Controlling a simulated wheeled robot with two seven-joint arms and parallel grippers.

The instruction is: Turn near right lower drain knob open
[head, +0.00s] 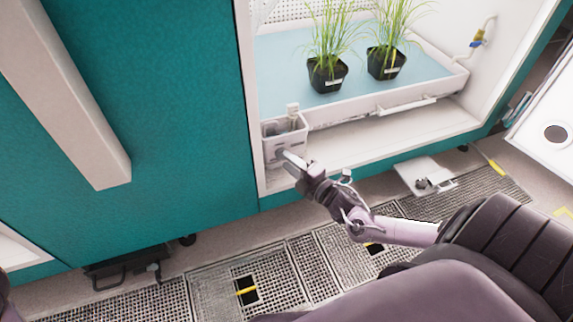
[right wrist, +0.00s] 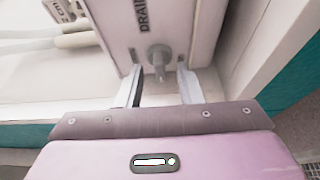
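The grey drain knob (right wrist: 158,58) sits on the face of a white box marked "DRAIN" (right wrist: 120,28) in the right wrist view. A small lever part of the knob points down. My right gripper (right wrist: 158,82) is open, with one finger to each side of the knob's lower part and gaps showing between. In the head view the drain box (head: 297,142) stands at the near left corner of the lit chamber, and my right gripper (head: 290,160) is at its front face, hiding part of it. My left gripper is not in view.
Two black pots of grass (head: 326,76) stand on a blue-topped tray (head: 290,60) behind the box. Teal cabinet walls (head: 180,150) flank the opening. A white plate with a dark fitting (head: 415,168) lies on the floor, beside metal grating (head: 210,290).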

